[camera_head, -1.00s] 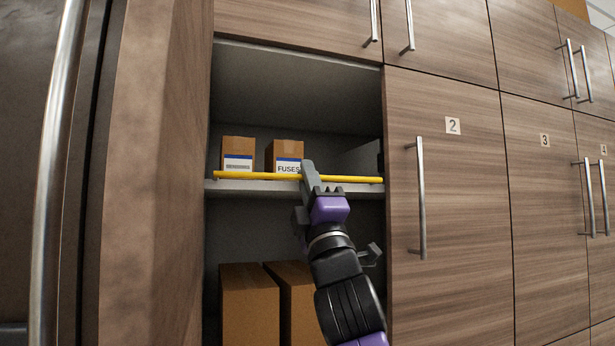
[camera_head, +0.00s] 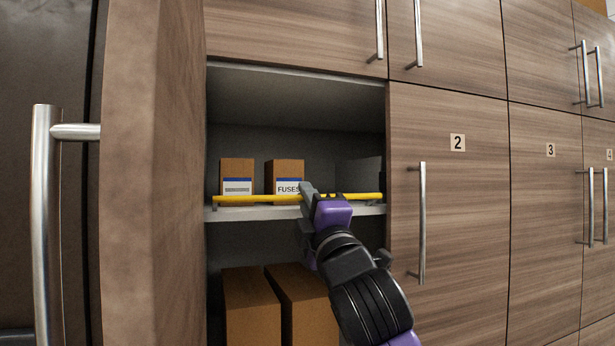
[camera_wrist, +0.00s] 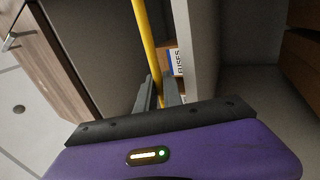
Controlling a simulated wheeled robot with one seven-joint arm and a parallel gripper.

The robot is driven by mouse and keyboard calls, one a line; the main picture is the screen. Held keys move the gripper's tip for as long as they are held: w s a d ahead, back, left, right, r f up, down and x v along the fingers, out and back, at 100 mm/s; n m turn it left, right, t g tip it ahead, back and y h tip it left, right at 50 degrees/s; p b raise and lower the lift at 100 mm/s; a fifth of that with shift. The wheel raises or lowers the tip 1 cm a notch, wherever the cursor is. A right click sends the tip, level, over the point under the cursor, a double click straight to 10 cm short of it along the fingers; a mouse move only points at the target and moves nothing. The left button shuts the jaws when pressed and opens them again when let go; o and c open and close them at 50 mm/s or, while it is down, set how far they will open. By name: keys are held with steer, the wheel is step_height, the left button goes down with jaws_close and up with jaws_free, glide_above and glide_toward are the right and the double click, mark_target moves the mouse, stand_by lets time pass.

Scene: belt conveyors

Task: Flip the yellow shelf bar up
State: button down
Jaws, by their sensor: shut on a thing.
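The yellow shelf bar (camera_head: 258,199) runs level across the front of the shelf, just above the shelf's front edge and in front of the boxes. It also shows in the wrist view (camera_wrist: 146,42), running up from between my fingers. My gripper (camera_head: 308,196) is shut on the bar right of its middle, and it shows in the wrist view (camera_wrist: 158,93) with a grey finger on each side of the bar. The bar part behind my gripper is hidden.
Two cardboard boxes stand on the shelf (camera_head: 225,213): a left one (camera_head: 237,176) and a FUSES box (camera_head: 284,172). Larger boxes (camera_head: 250,310) stand below. An open wooden door (camera_head: 150,180) bounds the left; closed door 2 (camera_head: 455,230) bounds the right.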

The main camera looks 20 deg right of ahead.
steer(key=shift+w+r+g+p, duration=0.25)
steer(key=shift+r+g+p, duration=0.65)
steer(key=shift+g+p, duration=0.3)
steer(key=w+g, duration=0.1)
steer(key=g, duration=0.1)
steer(key=w+g, duration=0.1)
steer(key=g, duration=0.2)
steer(key=w+r+g, duration=0.1)
steer(key=g, duration=0.1)
steer(key=shift+g, duration=0.4)
steer(key=shift+w+g, duration=0.4)
steer(key=shift+g, duration=0.6)
steer(key=shift+f, duration=0.1)
steer(key=c, duration=1.8)
jaws_free()
steer(key=shift+w, duration=0.1)
